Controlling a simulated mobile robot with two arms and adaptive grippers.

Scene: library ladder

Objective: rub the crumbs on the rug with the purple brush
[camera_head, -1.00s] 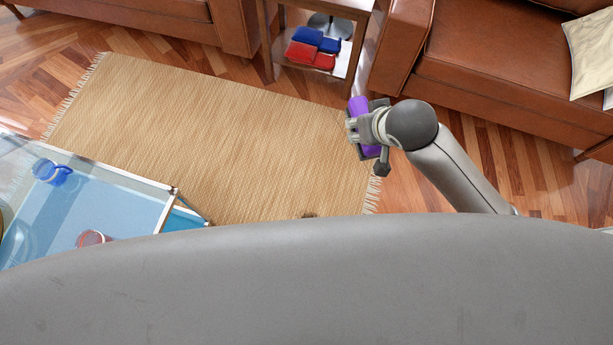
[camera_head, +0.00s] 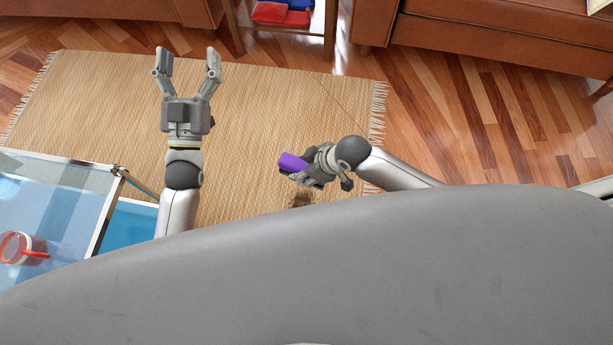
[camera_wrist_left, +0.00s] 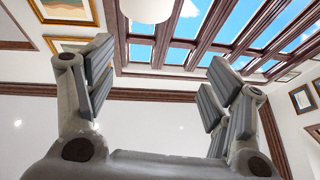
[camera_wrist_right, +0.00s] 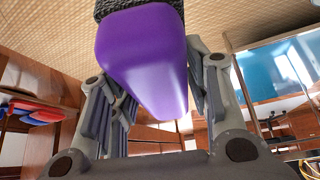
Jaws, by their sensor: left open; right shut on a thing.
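The woven tan rug (camera_head: 100,95) lies on the wooden floor. A small dark patch of crumbs (camera_head: 301,200) is on it, just above the edge of my grey body in the head view. My right gripper (camera_head: 308,172) is shut on the purple brush (camera_head: 291,162) and holds it beside and slightly beyond the crumbs. In the right wrist view the purple brush (camera_wrist_right: 145,55) sits between the fingers, its dark bristles towards the rug. I cannot tell whether they touch it. My left gripper (camera_head: 187,68) is open and empty above the rug; its spread fingers also show in the left wrist view (camera_wrist_left: 155,90).
A glass-topped table (camera_head: 60,210) with a red-rimmed mug (camera_head: 22,248) stands at the left, close to my left arm.

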